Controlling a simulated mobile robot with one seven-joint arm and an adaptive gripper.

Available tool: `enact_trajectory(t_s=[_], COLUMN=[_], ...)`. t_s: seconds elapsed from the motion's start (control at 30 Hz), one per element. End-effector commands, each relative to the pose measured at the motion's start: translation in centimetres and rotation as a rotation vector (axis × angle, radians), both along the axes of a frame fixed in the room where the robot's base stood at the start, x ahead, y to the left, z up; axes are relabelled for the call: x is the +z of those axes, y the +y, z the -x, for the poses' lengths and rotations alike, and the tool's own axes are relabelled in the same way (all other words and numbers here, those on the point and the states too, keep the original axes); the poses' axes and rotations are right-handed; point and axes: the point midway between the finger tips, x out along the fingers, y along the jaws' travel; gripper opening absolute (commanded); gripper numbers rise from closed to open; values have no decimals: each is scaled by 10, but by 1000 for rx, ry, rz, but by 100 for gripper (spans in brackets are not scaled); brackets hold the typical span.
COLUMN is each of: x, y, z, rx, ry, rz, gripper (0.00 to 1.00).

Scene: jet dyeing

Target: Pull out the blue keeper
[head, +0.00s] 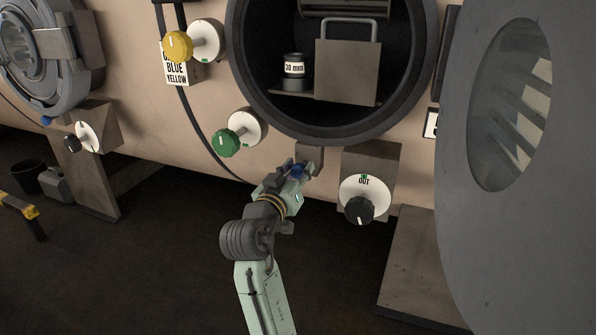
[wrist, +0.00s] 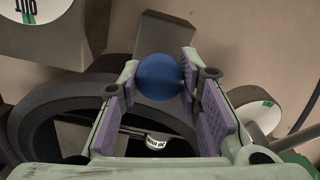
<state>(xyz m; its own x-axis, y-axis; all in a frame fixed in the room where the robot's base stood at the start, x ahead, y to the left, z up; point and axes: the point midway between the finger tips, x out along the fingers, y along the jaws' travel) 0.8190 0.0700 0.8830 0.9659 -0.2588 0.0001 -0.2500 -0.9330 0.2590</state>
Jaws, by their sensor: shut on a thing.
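The blue keeper (head: 297,171) has a round blue knob, seen at a small grey block (head: 310,157) just below the large round opening. In the wrist view the blue keeper (wrist: 160,77) shows as a ball-like knob between the purple-padded fingers. My gripper (head: 293,173) is shut on it, with one finger on each side; the fingers also show in the wrist view (wrist: 159,82). The keeper's shaft is hidden behind the knob, so I cannot tell how far it sits in the block.
Close by are a green knob (head: 226,143) at left and a black knob (head: 359,210) on an OUT dial (head: 365,191) at right. The open round door (head: 455,170) fills the right side. A grey handled carrier (head: 348,75) and a 30 mm pot (head: 295,70) stand inside the opening.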

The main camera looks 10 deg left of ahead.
Motion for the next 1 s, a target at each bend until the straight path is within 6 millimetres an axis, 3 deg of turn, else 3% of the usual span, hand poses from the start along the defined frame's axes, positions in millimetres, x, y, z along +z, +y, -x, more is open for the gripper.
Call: enact_trajectory(t_s=[0.17,0.5,0.77,1.0], x=[0,0,0,0], y=[0,0,8,7], z=[0,1,27,28], rx=[0,0,1,0], ry=[0,0,0,1], rz=[0,0,-1,0], gripper=[0,0,0,0])
